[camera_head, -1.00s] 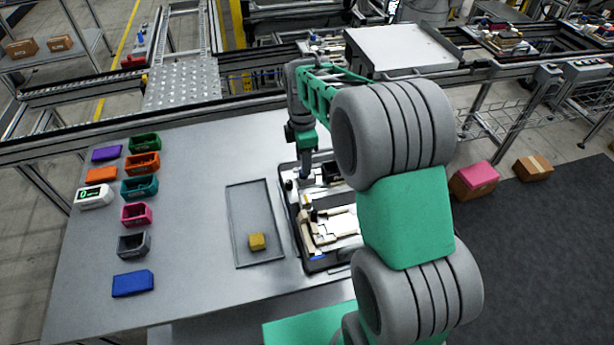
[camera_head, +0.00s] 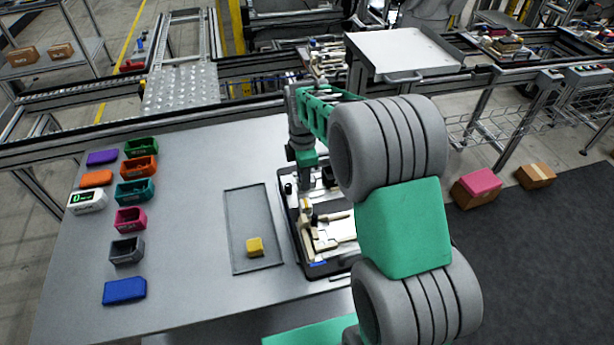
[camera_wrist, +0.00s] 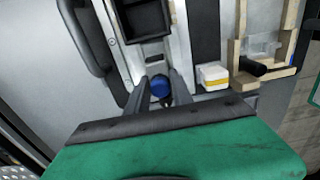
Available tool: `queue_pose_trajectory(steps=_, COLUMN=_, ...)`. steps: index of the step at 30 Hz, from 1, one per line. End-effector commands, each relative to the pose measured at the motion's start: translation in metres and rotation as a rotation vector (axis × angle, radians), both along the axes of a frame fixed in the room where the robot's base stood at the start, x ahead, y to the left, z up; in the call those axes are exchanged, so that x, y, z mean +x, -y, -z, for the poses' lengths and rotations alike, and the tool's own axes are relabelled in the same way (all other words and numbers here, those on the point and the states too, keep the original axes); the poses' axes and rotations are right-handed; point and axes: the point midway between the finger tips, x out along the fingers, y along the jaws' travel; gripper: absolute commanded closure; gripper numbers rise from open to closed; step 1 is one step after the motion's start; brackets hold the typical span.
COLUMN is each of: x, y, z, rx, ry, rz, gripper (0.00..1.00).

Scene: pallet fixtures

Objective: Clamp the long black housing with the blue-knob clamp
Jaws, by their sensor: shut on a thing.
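The blue-knob clamp shows its round blue knob (camera_wrist: 160,87) between my fingertips in the wrist view. My gripper (camera_wrist: 160,93) is shut on this knob. The long black housing (camera_wrist: 145,20) is an open black box just beyond the knob, cut off by the picture's top edge. It sits on a pale metal fixture. In the head view my gripper is over the far left part of the pallet tray (camera_head: 291,236), and the knob cannot be made out there. Whether the clamp presses on the housing cannot be told.
A shallow grey tray (camera_head: 235,220) with a yellow block (camera_head: 255,246) lies left of the pallet tray. Several coloured bins and lids stand at the table's left. In the wrist view, a white block with a yellow band (camera_wrist: 213,77) and beige fixture parts are right of the knob.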

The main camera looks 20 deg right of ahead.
Motion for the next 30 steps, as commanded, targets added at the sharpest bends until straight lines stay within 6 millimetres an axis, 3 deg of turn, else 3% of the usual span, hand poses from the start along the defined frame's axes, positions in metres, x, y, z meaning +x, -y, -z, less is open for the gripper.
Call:
queue_pose_trajectory(steps=5, x=0.0, y=0.0, z=0.0, rx=0.0, ry=0.0, rz=0.0, gripper=1.0)
queue_pose_trajectory(steps=18, x=0.0, y=0.001, z=0.0, rx=0.0, ry=0.0, rz=0.0, gripper=1.0)
queue_pose_trajectory(steps=30, x=0.0, y=0.015, z=0.0, rx=0.0, ry=0.001, rz=0.002, gripper=1.0)
